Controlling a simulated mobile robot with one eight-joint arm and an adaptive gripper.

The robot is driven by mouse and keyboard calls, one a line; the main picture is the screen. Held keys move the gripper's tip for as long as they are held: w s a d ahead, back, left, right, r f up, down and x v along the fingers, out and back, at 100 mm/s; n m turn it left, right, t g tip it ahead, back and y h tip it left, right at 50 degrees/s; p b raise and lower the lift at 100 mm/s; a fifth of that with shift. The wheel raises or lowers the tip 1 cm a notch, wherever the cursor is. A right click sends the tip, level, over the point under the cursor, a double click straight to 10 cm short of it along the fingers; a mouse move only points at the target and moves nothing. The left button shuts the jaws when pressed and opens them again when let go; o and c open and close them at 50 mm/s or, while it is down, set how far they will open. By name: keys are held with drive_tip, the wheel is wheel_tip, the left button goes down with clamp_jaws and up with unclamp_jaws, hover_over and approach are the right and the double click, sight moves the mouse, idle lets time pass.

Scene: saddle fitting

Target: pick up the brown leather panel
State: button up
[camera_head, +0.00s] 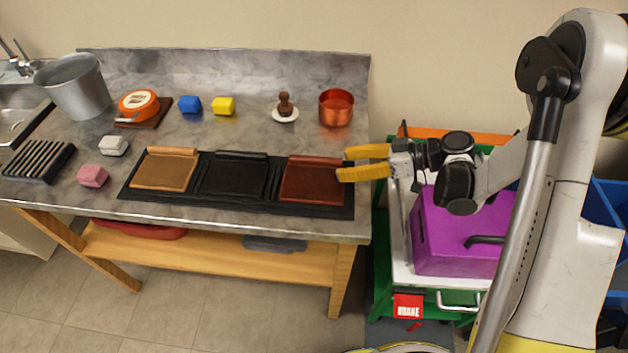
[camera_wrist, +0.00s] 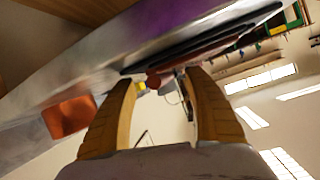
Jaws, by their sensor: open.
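The brown leather panel (camera_head: 312,182) is reddish-brown with a rolled edge at its back. It lies in the right end of a long black tray (camera_head: 240,205) on the workbench. A tan panel (camera_head: 163,172) and a black panel (camera_head: 234,177) lie to its left in the same tray. My gripper (camera_head: 343,164) has yellow fingers, spread apart and empty, at the right edge of the brown panel. In the wrist view my gripper (camera_wrist: 160,77) is also open, with a reddish-brown edge (camera_wrist: 190,64) seen beyond the fingertips. Whether they touch it cannot be told.
A copper pot (camera_head: 336,108) stands behind the brown panel, and a brown stamp (camera_head: 285,105) sits left of it. Yellow (camera_head: 223,106) and blue (camera_head: 190,104) blocks lie farther left. A purple box (camera_head: 455,235) on a cart stands right of the bench, below my arm.

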drive_tip(key=shift+a+f, duration=0.2)
drive_tip(key=shift+a, duration=0.4)
clamp_jaws()
drive_tip(key=shift+r, duration=0.1)
wheel_tip(320, 180, up, 5)
drive_tip(key=p, duration=0.2)
drive_tip(key=shift+f+p, duration=0.2)
drive_tip(key=shift+p, duration=0.1)
drive_tip(key=s+r+p, duration=0.3)
drive_tip(key=s+r, duration=0.3)
drive_tip(key=s, duration=0.5)
drive_tip(key=w+d+r+m+t+h, duration=0.4)
drive_tip(key=w+d+m+t, duration=0.1)
drive_tip(key=w+d+m, duration=0.1)
drive_tip(key=w+d+r+m+t+h, duration=0.4)
drive_tip(key=w+d+m+t+h, duration=0.1)
drive_tip(key=d, duration=0.4)
drive_tip(key=w+m, duration=0.1)
drive_tip(key=w, duration=0.1)
drive_tip(key=shift+w+d+m+t, duration=0.3)
drive_tip(key=shift+w+m+t, duration=0.1)
